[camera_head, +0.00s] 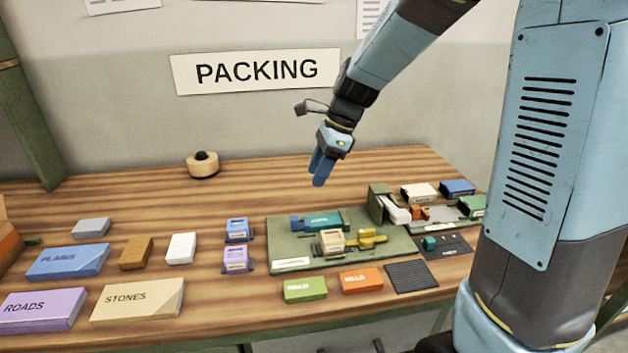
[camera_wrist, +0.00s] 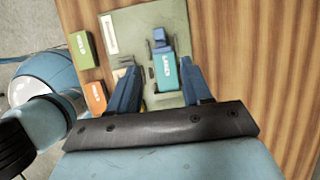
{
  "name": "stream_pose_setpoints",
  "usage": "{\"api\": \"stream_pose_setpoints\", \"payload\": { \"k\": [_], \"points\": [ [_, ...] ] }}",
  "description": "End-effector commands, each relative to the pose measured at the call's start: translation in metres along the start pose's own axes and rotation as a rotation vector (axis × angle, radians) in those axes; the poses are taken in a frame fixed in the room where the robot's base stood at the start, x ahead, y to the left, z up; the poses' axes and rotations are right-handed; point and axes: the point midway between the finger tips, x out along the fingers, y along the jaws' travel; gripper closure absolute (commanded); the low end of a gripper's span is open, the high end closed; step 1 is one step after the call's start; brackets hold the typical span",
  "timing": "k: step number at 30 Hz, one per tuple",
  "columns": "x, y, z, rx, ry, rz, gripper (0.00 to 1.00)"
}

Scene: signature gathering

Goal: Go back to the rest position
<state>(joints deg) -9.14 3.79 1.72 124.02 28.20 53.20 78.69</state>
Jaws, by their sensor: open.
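My gripper (camera_head: 320,166) hangs in the air above the wooden table, over the back edge of the green board (camera_head: 400,246). Its fingers point down and are apart, with nothing between them touching. In the wrist view my gripper (camera_wrist: 155,88) shows its two blue fingers spread, with the teal stamp-like piece (camera_wrist: 165,73) on the board below between them. In the head view this teal piece (camera_head: 322,222) lies on the green board, beside a cream and yellow piece (camera_head: 333,241).
Boxes marked PLAINS (camera_head: 66,262), ROADS (camera_head: 40,310) and STONES (camera_head: 137,300) lie at left. A green box (camera_head: 305,289) and an orange box (camera_head: 361,281) lie in front of the board. A round wooden item (camera_head: 203,166) stands at the back. The table's back middle is clear.

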Motion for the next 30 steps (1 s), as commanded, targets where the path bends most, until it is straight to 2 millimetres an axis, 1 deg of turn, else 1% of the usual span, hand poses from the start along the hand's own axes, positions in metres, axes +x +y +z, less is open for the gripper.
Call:
{"api": "stream_pose_setpoints", "payload": {
  "k": [11,14,16,20,24,30],
  "points": [
    [-0.003,0.0,0.0,-0.001,0.001,-0.001,0.51],
    [-0.008,0.004,-0.002,-0.029,0.007,-0.011,0.51],
    [-0.017,0.01,-0.004,-0.079,0.019,-0.026,0.51],
    [-0.04,0.029,-0.012,-0.232,0.061,-0.068,0.51],
    [-0.067,0.054,-0.023,-0.43,0.126,-0.11,0.51],
    [-0.098,0.092,-0.039,-0.704,0.237,-0.152,0.51]
  ]
}}
